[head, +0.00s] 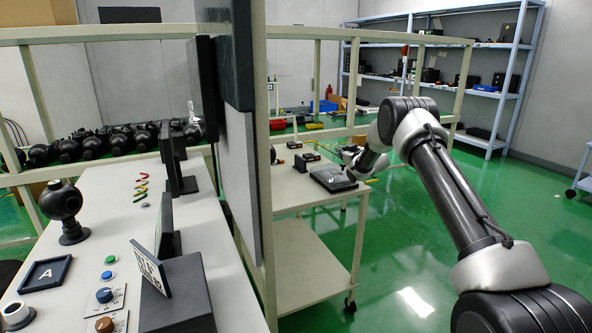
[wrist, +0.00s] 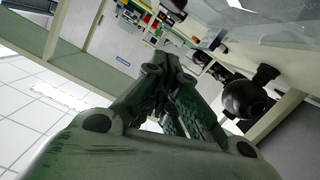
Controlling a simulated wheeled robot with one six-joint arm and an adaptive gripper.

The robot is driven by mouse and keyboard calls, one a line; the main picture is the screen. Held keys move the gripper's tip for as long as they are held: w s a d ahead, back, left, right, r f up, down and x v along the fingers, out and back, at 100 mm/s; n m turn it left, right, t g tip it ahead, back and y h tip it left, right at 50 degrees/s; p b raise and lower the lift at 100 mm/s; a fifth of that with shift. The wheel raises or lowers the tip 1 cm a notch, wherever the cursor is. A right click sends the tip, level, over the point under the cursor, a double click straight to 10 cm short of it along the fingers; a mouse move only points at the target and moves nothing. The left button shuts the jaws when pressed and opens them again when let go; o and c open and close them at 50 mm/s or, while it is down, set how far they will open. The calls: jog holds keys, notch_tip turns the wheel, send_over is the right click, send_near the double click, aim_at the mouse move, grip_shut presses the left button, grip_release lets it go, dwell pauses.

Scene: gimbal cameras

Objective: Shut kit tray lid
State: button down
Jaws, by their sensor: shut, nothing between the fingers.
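The kit tray (head: 333,179) looks like a flat dark box with a small pale mark on top. It lies near the right end of a white cart top in the head view. Its dark top looks flat and I see no raised lid, but it is too small to tell whether the lid is fully down. My gripper (head: 352,158) is just above and beside the tray's back right side; I cannot tell if it touches. In the wrist view my gripper (wrist: 165,75) is shut and empty. I cannot make out the tray there.
The white cart (head: 310,235) also holds small dark items (head: 303,162) left of the tray. A pale frame post (head: 265,180) and panel stand left of it. A workbench (head: 110,200) with buttons and screens is at left. Green floor (head: 410,260) is open at right.

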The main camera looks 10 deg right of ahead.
aim_at(347, 172)
jog(key=shift+w+d+f+m, duration=0.15)
jog(key=shift+w+d+f, duration=0.05)
jog(key=shift+d+f, duration=0.35)
jog(key=shift+w+d+f+m, duration=0.15)
jog(key=shift+d+f, duration=0.3)
jog(key=shift+d, duration=0.05)
jog(key=shift+w+d+f, duration=0.2)
jog(key=shift+d+f, duration=0.45)
jog(key=shift+f, duration=0.1)
